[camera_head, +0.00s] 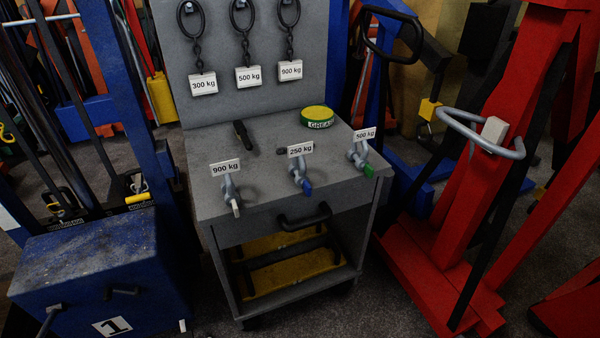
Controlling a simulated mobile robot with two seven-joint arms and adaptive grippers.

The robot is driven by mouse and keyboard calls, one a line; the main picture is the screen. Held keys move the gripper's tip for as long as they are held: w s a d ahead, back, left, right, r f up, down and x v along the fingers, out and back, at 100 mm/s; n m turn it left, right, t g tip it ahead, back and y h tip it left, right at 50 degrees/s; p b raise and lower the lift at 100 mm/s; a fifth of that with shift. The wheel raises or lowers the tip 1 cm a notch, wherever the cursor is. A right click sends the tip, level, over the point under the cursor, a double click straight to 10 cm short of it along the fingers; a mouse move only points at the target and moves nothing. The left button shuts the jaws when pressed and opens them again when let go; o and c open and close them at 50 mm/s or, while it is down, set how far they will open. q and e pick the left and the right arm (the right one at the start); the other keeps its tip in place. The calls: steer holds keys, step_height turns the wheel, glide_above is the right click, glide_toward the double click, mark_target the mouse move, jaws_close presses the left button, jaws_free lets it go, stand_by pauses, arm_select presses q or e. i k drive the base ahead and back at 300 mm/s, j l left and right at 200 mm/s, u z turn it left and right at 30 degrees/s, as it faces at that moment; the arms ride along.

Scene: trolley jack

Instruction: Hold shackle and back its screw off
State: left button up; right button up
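Three grey shackles stand along the front of the grey trolley top (268,139). The left shackle (228,188) has a 900 kg tag (225,167) and a white-ended screw (235,207). The middle shackle (297,171) has a 250 kg tag (300,149) and a blue-ended screw (307,187). The right shackle (357,154) has a 500 kg tag (364,134) and a green-ended screw (368,170). The screw ends point toward the front. Neither of my grippers is in view, and nothing touches the shackles.
A grease tin (318,121) and a small dark tool (242,134) lie behind the shackles. Tagged chains hang on the back panel (262,100). A drawer handle (304,217) juts from the front. A blue box (90,275) stands left, a red frame (455,220) right.

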mark_target(306, 188)
steer(key=i+j+z, duration=0.25)
steer(key=j, duration=0.15)
steer(key=j+z, duration=0.25)
steer(key=j, duration=0.2)
steer(key=i+j+z, duration=0.1)
steer(key=j+z, duration=0.15)
steer(key=j, duration=0.25)
steer(key=k, duration=0.1)
